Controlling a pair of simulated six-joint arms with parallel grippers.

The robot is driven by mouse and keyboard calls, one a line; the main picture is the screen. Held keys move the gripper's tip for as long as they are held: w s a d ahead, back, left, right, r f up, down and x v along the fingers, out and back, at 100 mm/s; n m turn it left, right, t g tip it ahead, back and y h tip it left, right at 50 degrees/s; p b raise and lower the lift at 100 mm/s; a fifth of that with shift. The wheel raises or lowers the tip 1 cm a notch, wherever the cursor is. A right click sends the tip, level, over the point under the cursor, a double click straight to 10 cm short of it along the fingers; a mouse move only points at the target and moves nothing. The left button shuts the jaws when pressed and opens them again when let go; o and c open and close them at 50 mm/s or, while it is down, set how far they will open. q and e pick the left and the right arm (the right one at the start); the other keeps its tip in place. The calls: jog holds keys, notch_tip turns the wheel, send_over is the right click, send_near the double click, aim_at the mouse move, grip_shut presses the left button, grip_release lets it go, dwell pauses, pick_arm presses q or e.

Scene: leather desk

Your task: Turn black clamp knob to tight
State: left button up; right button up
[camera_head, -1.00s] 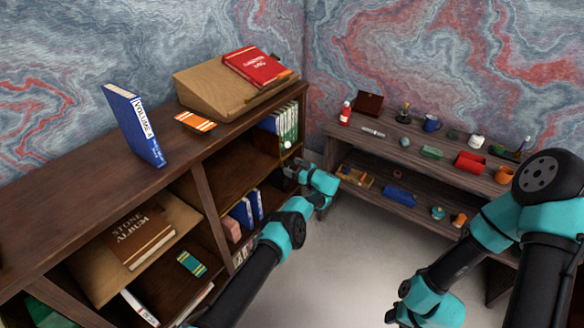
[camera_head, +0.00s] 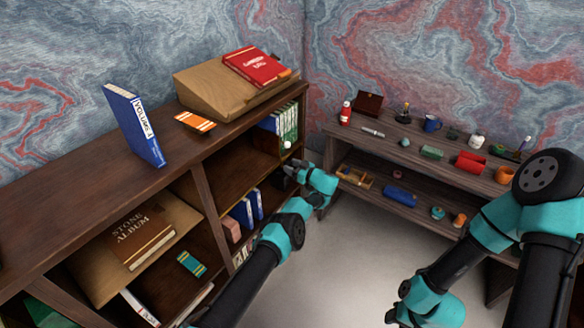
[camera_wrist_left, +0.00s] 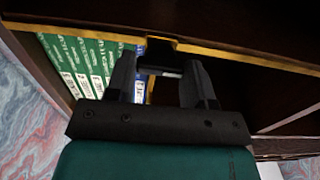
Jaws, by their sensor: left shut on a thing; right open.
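My left gripper (camera_head: 291,172) is at the front of the bookcase's right end, below the row of green books. In the left wrist view its two dark fingers (camera_wrist_left: 160,80) stand either side of a small black clamp knob (camera_wrist_left: 160,50) at the yellow-edged shelf board, and it is shut on the knob. The fingers and shelf hide most of the knob, and its turn setting cannot be read. In the head view the knob cannot be made out behind the gripper. My right gripper (camera_head: 392,314) is open and empty, low in the picture and away from the bookcase.
Green books (camera_head: 287,124) and a blue one stand on the shelf close to my left gripper. The bookcase (camera_head: 75,208) fills the left side. A low bench (camera_head: 352,139) with small objects stands behind on the right. Open floor (camera_head: 345,265) lies between my arms.

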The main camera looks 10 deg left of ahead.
pick_arm(q)
jog(key=shift+m, duration=1.6)
dwell(0.5)
jog(key=m, duration=1.4)
jog(key=shift+m, duration=0.4)
dwell(0.4)
jog(key=o, duration=0.9)
jog(key=shift+d, duration=0.1)
